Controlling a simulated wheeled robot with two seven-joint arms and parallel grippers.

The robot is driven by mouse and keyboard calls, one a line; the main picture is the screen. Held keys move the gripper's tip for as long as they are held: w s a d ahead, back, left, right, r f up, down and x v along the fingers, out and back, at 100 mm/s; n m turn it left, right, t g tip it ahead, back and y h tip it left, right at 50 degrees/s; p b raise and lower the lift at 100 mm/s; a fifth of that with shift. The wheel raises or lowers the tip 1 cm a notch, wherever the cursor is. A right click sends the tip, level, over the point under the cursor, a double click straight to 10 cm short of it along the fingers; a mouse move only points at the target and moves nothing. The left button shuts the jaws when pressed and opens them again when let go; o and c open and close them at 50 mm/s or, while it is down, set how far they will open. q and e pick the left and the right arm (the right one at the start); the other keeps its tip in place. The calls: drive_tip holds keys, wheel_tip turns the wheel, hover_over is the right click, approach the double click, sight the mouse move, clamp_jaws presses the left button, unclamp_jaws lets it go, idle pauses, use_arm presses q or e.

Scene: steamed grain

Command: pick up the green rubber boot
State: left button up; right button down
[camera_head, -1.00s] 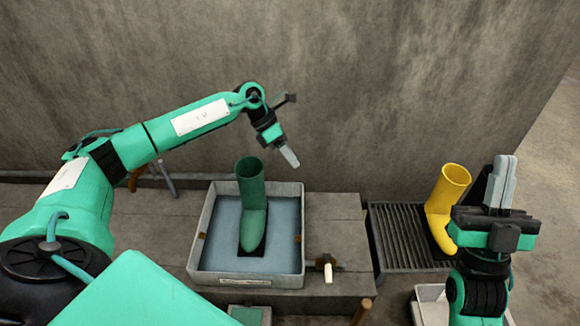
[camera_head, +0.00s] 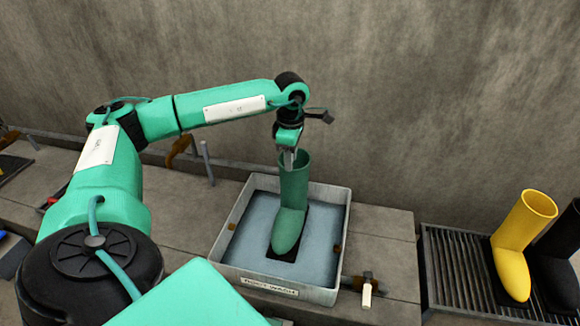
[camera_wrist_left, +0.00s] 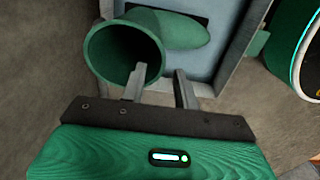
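The green rubber boot (camera_head: 293,205) stands upright on a dark pad inside the grey wash tray (camera_head: 341,240). My left gripper (camera_head: 290,160) is at the top of its shaft, pointing down. In the left wrist view the boot's round opening (camera_wrist_left: 125,48) faces the camera. There the left gripper (camera_wrist_left: 160,84) has its fingers apart: one overlaps the opening, the other is to the right, outside the rim. I cannot tell whether either finger touches the boot. My right gripper is not in view.
A yellow boot (camera_head: 515,255) and a black boot (camera_head: 562,250) stand on a slatted rack (camera_head: 447,270) at the right. A tap-like fitting (camera_head: 367,290) is beside the tray. The concrete wall (camera_head: 420,90) rises close behind the bench.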

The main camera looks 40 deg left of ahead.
use_arm(q)
wheel_tip(320, 180, down, 6)
drive_tip(key=b, duration=0.4)
drive_tip(key=shift+f, duration=0.15)
drive_tip(key=shift+s, duration=0.1)
drive_tip(key=shift+c, duration=0.4)
clamp_jaws()
idle(0.9)
